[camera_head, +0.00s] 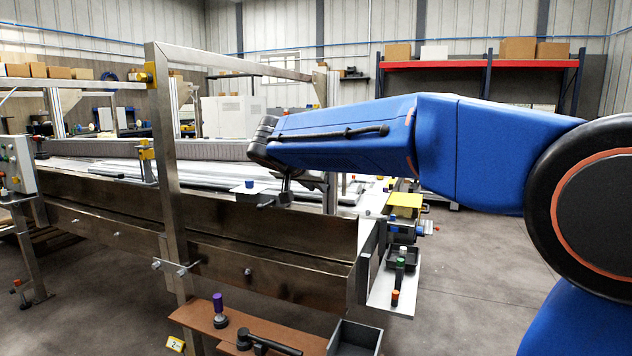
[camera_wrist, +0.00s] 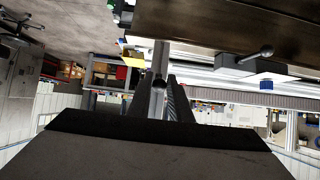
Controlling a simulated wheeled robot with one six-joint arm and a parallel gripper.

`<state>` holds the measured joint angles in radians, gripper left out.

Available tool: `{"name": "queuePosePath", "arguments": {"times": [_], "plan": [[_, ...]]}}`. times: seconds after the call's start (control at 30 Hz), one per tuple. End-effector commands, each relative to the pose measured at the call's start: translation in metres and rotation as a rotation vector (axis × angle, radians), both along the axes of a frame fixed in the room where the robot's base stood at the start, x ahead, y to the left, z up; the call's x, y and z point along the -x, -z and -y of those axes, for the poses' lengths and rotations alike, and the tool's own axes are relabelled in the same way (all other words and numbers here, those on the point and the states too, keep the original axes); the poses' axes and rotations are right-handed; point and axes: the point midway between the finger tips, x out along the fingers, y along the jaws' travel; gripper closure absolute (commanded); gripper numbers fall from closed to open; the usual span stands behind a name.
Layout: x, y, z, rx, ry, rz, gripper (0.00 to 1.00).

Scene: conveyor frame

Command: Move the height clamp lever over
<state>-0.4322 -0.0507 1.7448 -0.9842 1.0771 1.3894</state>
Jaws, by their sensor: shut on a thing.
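My gripper (camera_head: 285,194) points down at the conveyor frame's upper edge (camera_head: 270,220) in the head view, under the blue arm. In the wrist view its two dark fingers (camera_wrist: 159,92) are shut on a small dark-ended piece (camera_wrist: 159,82), which I take to be the height clamp lever. The fingers hide most of it, so its angle cannot be told. A ball-ended metal handle (camera_wrist: 262,53) on a dark block stands to the right in the wrist view, apart from the fingers.
A blue knob (camera_head: 249,184) on a white plate is left of my gripper. A steel upright (camera_head: 166,170) rises further left. A yellow block (camera_head: 405,200) and a small shelf with coloured knobs (camera_head: 393,295) are at the right end. A brown panel (camera_head: 240,335) is below.

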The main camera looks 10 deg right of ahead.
Motion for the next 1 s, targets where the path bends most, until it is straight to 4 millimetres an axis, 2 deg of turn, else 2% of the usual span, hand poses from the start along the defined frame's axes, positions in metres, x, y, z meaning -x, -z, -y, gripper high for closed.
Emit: {"name": "queuePosePath", "arguments": {"times": [0.47, 0.8, 1.0], "plan": [[0.001, 0.005, -0.001, 0.001, 0.000, -0.002, 0.95], [0.004, 0.022, -0.003, 0.001, -0.002, -0.002, 0.95], [0.004, 0.025, -0.003, 0.000, -0.001, -0.001, 0.95]]}}
